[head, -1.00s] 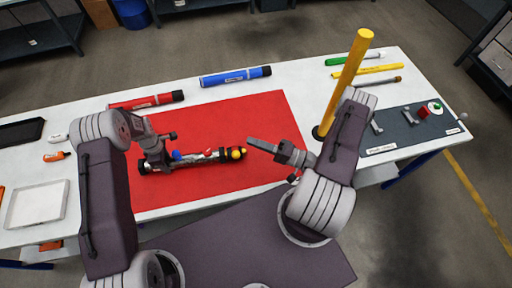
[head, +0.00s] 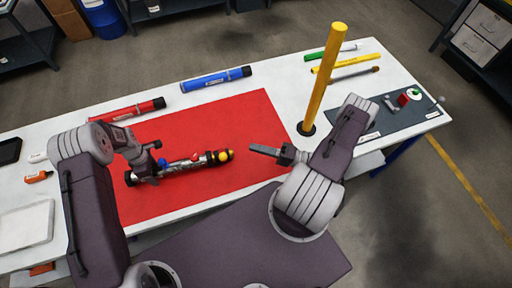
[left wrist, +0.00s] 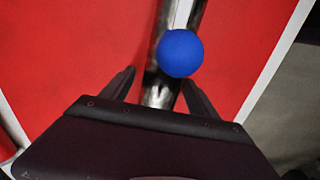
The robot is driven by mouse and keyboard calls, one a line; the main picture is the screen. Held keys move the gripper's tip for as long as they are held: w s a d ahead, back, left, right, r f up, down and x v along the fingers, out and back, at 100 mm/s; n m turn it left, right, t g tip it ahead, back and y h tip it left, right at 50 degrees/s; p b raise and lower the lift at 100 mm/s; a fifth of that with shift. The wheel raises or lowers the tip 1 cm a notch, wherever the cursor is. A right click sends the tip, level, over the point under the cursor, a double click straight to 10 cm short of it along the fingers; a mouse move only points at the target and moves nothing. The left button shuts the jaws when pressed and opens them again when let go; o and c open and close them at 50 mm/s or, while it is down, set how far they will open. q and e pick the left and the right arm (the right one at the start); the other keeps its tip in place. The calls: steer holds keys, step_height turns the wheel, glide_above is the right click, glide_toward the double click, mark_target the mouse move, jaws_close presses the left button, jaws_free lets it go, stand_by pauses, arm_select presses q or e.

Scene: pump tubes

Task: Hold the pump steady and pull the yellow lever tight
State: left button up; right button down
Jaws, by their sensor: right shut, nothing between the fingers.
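The pump (head: 182,168), a metallic tube, lies on the red mat with a blue knob (head: 163,162), a red knob (head: 195,158) and a yellow ball-shaped lever end (head: 224,155) at its right. My left gripper (head: 148,167) is over the pump's left part. In the left wrist view its fingers (left wrist: 158,76) are spread on either side of the metallic tube (left wrist: 158,97), with red showing beside the tube; the blue knob (left wrist: 180,53) is just ahead. My right gripper (head: 265,150) is shut and empty, to the right of the yellow lever end and apart from it.
The red mat (head: 250,115) covers the middle of the white table. A tall yellow post (head: 322,80) stands right of it, near my right arm. Blue (head: 215,79) and red (head: 125,109) tubes lie behind the mat. A dark mat (head: 375,121) with small parts is at right.

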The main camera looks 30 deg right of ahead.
arm_select(q)
step_height(320, 180, up, 12)
stand_by(0.4)
